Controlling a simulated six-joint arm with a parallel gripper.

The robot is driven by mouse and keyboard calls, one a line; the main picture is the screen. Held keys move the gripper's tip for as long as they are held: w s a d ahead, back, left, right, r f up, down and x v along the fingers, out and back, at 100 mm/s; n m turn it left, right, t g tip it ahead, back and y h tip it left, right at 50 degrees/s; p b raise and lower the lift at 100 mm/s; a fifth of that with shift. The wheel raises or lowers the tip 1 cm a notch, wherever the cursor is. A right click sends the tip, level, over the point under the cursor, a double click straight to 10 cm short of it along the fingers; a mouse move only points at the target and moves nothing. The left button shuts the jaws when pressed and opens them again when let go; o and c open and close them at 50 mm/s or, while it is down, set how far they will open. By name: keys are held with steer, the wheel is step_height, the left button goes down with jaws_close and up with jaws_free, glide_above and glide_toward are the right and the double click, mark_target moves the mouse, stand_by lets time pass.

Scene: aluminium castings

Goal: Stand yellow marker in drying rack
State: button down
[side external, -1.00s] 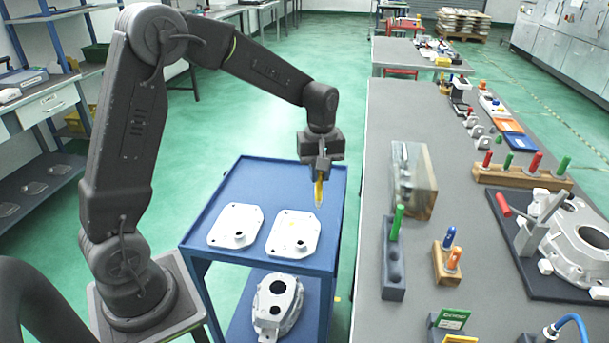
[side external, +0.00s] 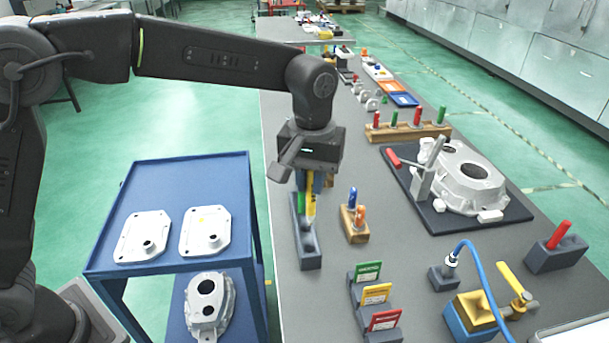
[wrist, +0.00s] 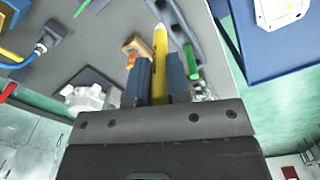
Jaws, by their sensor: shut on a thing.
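My gripper (side external: 308,187) is shut on the yellow marker (side external: 311,208), which points downward between the blue fingers. The wrist view shows the yellow marker (wrist: 160,50) between both fingers (wrist: 161,80). A dark grey rack (side external: 310,262) with round holes stands on the bench below and behind the marker. The marker's lower end overlaps the rack in the side view; I cannot tell whether it touches. A green marker (side external: 301,203) stands in the rack's far end, partly hidden by my gripper. The rack (wrist: 183,20) and green marker (wrist: 192,62) also show in the wrist view.
A wooden block (side external: 354,231) with blue and orange markers stands just right of the rack. A longer wooden rack (side external: 408,132) with red and green markers is farther back. Coloured card holders (side external: 376,295) stand in front. The blue cart (side external: 130,195) is left.

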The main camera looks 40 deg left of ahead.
mark_target(310, 217)
steer(key=shift+f, duration=2.95)
steer(key=shift+f, duration=2.5)
steer(key=c, duration=1)
jaws_free()
step_height(310, 217, up, 13)
steer(key=shift+r, duration=0.4)
